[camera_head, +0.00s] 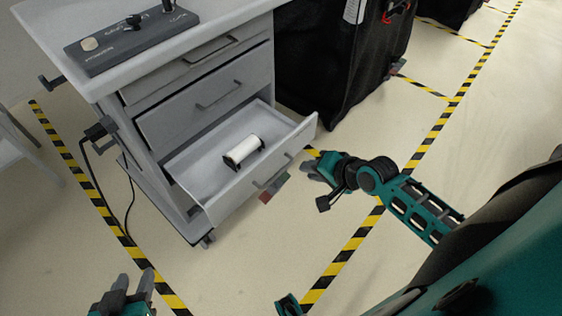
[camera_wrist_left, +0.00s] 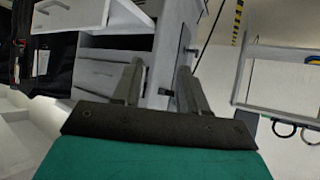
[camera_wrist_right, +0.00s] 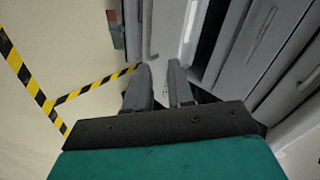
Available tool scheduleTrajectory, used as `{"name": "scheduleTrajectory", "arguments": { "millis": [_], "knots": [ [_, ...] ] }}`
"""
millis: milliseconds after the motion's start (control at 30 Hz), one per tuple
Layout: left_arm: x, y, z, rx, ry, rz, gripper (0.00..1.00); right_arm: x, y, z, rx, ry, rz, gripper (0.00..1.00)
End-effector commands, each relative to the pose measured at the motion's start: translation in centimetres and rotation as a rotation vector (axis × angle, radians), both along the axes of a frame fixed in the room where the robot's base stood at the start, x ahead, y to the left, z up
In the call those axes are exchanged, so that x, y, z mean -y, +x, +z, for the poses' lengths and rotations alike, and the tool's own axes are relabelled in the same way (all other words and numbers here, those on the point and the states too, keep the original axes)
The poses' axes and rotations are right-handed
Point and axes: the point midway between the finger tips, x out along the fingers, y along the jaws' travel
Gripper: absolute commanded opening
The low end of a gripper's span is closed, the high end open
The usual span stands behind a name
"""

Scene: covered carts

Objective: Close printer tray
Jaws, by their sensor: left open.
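The printer tray is the pulled-out bottom drawer (camera_head: 205,155) of a grey cart in the head view. A white roll on a black holder (camera_head: 243,151) lies in it. My right gripper (camera_head: 311,166) is near the right end of the drawer's front panel (camera_head: 262,178). In the right wrist view its fingers (camera_wrist_right: 162,68) stand a little apart with a grey panel behind or between them; I cannot tell whether they touch it. My left gripper (camera_head: 134,283) is low at the bottom left, clear of the cart. In the left wrist view its fingers (camera_wrist_left: 160,68) are apart and empty.
The cart's white top (camera_head: 205,32) holds a dark control box (camera_head: 130,38). The two drawers (camera_head: 203,104) above are shut. A black-covered cart (camera_head: 340,65) stands behind to the right. Yellow-black tape (camera_head: 352,243) marks the floor, which is clear in front.

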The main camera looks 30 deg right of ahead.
Motion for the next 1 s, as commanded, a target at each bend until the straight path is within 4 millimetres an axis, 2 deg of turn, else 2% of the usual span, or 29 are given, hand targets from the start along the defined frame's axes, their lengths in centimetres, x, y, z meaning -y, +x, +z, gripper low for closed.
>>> {"name": "scheduleTrajectory", "arguments": {
  "millis": [33,100,233,467,800,1000],
  "knots": [
    [0.2,0.1,-0.6,0.001,-0.003,-0.005,0.43,0.9,0.8,-0.4,-0.020,0.062,-0.052,0.17],
    [0.5,0.2,-0.6,0.004,-0.006,-0.010,0.43,1.5,1.3,-0.2,-0.049,0.138,-0.108,0.11],
    [0.5,0.4,-0.5,0.005,-0.007,-0.013,0.43,1.9,1.9,0.0,-0.074,0.207,-0.160,0.00],
    [0.6,0.6,-1.2,0.013,-0.008,-0.015,0.43,1.3,3.8,-1.9,-0.076,0.217,-0.167,0.00],
    [0.5,0.5,-4.5,0.009,-0.007,-0.014,0.43,-0.5,8.9,-7.1,-0.076,0.213,-0.165,0.00],
    [0.5,0.4,-5.3,0.005,-0.008,-0.015,0.43,-1.4,11.4,-6.8,-0.074,0.213,-0.165,0.00]
  ]
}}
